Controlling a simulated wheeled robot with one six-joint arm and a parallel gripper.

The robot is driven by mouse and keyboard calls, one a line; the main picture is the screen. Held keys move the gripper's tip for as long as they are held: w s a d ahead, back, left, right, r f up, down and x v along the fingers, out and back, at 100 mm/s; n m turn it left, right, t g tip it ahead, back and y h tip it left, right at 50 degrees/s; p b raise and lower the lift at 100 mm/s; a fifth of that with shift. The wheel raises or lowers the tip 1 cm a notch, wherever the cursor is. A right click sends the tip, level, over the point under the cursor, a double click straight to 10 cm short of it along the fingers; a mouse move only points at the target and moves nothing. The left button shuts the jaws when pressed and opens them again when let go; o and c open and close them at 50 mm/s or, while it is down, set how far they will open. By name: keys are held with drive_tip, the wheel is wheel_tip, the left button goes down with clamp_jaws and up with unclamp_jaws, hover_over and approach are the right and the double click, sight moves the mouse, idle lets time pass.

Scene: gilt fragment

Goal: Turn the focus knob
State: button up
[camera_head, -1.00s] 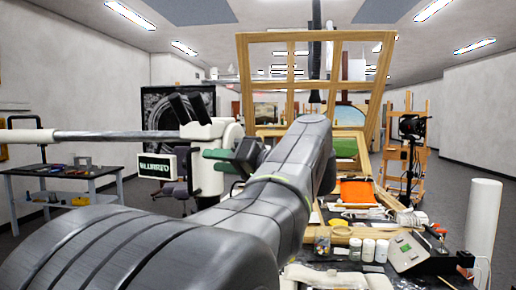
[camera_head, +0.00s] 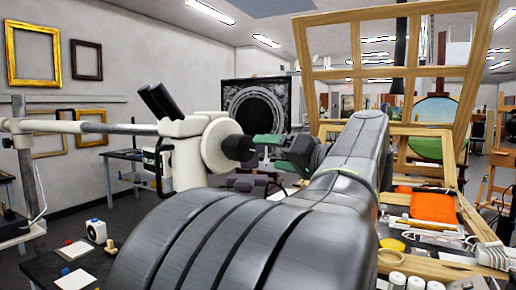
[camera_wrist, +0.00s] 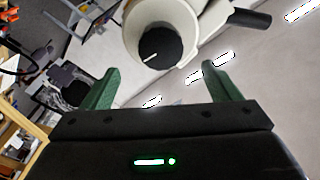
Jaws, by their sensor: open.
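The stereo microscope (camera_head: 190,155) is white, with black eyepieces, and hangs on a horizontal boom left of centre in the head view. Its focus knob (camera_head: 237,147) is black and sits on the round white housing facing my gripper. In the wrist view the focus knob (camera_wrist: 160,47) shows a white line and lies between and beyond the fingertips. My gripper (camera_head: 266,152) has green fingers, is open and empty, and points at the knob from the right. In the wrist view my gripper (camera_wrist: 161,68) has its fingers on either side of the knob, apparently apart from it.
The boom (camera_head: 85,127) runs left from the microscope. A wooden easel frame (camera_head: 390,70) stands behind my arm. A crowded workbench with an orange cloth (camera_head: 433,206) is at right. A low table with a small white device (camera_head: 96,231) is at lower left.

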sight(247, 150)
drive_tip(key=p+x, duration=0.2)
drive_tip(key=x, duration=0.9)
drive_tip(key=shift+a, duration=0.1)
drive_tip(key=c, duration=1)
drive_tip(key=shift+m+p, duration=0.5)
drive_tip(key=shift+m, duration=2.3)
drive_tip(key=o, duration=1)
